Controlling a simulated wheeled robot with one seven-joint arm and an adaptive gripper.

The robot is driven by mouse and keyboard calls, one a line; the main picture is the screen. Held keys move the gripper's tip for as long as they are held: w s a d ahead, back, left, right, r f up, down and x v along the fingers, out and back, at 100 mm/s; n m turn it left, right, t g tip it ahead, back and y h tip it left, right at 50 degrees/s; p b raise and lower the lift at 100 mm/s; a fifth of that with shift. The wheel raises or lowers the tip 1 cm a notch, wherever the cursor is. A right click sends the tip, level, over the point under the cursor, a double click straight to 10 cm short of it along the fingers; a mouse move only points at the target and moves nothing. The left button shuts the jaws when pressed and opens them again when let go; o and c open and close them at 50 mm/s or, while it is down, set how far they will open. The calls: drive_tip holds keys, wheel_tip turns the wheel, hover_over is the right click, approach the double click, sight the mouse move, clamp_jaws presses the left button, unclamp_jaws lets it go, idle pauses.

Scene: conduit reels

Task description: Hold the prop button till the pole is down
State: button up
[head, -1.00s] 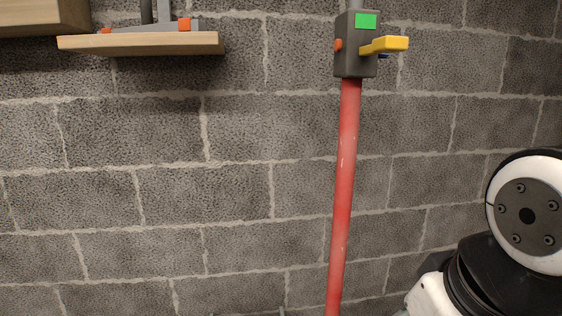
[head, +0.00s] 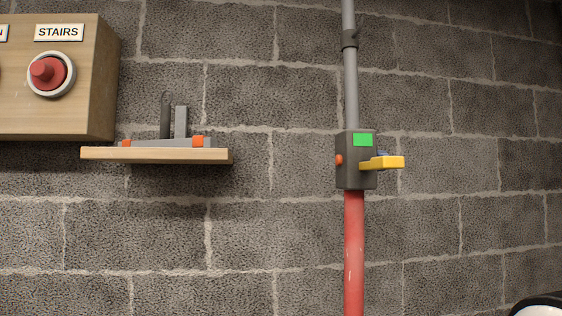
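A red pole (head: 354,250) stands upright against the block wall in the head view, its lower end out of the picture. A dark grey box (head: 349,176) sits on top of it, with a green patch (head: 362,140), a small orange button (head: 339,160) on its left side and a yellow lever (head: 386,162) sticking out to the right. A thinner grey tube (head: 350,90) rises from the box through a dark collar and out of the top of the picture. Which part is the prop button is not labelled. My gripper is not in view.
A wooden box (head: 108,80) at upper left bears a red button (head: 50,72) in a white ring under a "STAIRS" label. Below it a wooden shelf (head: 160,155) holds a grey device with orange ends. The wall right of the pole is bare.

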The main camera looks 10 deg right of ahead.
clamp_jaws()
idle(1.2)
